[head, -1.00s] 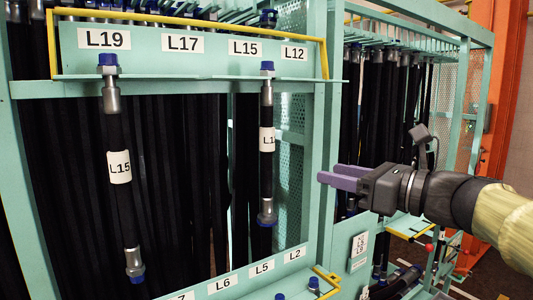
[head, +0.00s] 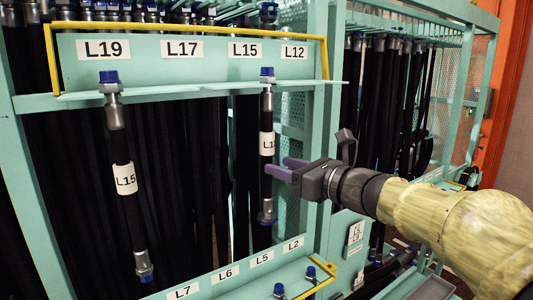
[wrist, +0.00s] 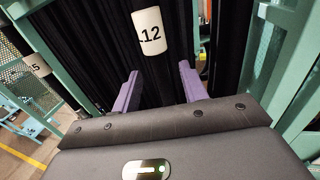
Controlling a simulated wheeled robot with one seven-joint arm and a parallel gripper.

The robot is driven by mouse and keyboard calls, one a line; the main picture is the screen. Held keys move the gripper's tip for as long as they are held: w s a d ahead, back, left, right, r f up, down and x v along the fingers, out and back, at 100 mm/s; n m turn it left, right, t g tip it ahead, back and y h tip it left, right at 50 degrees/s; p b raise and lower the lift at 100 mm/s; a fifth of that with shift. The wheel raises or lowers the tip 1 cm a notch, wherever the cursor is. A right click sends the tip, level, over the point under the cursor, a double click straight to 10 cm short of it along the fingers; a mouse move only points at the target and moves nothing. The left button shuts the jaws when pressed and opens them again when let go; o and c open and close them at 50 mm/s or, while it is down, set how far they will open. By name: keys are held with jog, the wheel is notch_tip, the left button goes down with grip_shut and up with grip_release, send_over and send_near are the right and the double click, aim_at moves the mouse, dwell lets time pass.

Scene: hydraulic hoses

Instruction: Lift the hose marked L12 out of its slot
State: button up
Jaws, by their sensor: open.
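The hose marked L12 (head: 267,170) hangs upright from the teal slotted shelf (head: 200,92), with a blue cap at the top and a blue-ended metal fitting at the bottom. In the wrist view the fingers (wrist: 158,85) stand apart on either side of the black hose. I cannot tell whether they touch it.
A hose marked L15 (head: 125,180) hangs tilted at the left of the same shelf. A yellow rail (head: 190,28) frames the shelf's label plate. Dark hoses (head: 195,170) fill the rack behind. A lower shelf (head: 240,272) carries several capped fittings and labels.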

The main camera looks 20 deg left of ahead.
aim_at(270, 162)
jog(key=shift+a, duration=0.1)
jog(key=shift+w+a+r+p, duration=0.25)
jog(key=shift+a+p, duration=0.35)
jog(key=shift+p, duration=0.35)
jog(key=p+x, duration=0.2)
jog(key=shift+a+f, duration=0.1)
jog(key=shift+a, duration=0.25)
jog(key=shift+w+a+f+p, duration=0.25)
jog(key=shift+w+a+p, duration=0.1)
jog(key=shift+a, duration=0.15)
jog(key=shift+r, duration=0.1)
grip_shut()
